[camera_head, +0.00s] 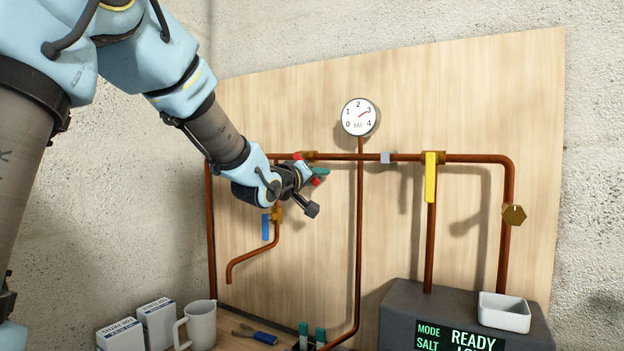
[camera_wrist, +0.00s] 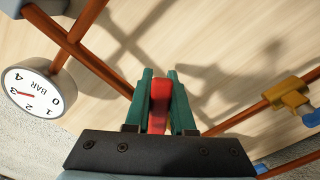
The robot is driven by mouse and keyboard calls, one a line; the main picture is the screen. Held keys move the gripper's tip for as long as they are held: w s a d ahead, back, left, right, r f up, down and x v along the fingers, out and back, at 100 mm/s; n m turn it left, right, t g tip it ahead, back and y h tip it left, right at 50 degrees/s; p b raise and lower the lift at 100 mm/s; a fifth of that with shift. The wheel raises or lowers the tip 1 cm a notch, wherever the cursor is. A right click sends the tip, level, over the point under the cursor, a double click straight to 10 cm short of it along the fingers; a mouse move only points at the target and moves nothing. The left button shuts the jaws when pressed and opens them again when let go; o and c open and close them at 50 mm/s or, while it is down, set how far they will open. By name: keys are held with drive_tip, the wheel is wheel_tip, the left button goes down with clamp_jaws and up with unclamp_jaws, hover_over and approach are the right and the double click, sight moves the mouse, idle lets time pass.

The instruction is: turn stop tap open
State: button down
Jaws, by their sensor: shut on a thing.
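A red tap handle (camera_wrist: 160,92) stands between the two green fingers of my gripper (camera_wrist: 160,80) in the wrist view, and the fingers are closed on its sides. In the head view my gripper (camera_head: 319,173) is at the upper copper pipe, left of the gauge. Small red parts of the handle (camera_head: 316,183) show beside the fingers, with a brass fitting (camera_head: 311,155) just behind. The rest of the handle and its spindle are hidden by my wrist and gripper.
A pressure gauge (camera_head: 358,117) points near 3. A yellow lever (camera_head: 431,178) hangs down on the right, and a blue lever (camera_head: 265,227) hangs below my wrist. A brass knob (camera_head: 514,215) is far right.

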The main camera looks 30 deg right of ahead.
drive_tip(key=shift+s+d+r+n, duration=0.15)
drive_tip(key=shift+s+r+n, duration=0.2)
drive_tip(key=shift+n, duration=0.65)
drive_tip(key=shift+r+p, duration=0.1)
drive_tip(key=shift+p, duration=0.2)
drive_tip(key=c, duration=0.8)
unclamp_jaws()
drive_tip(key=shift+o, duration=0.2)
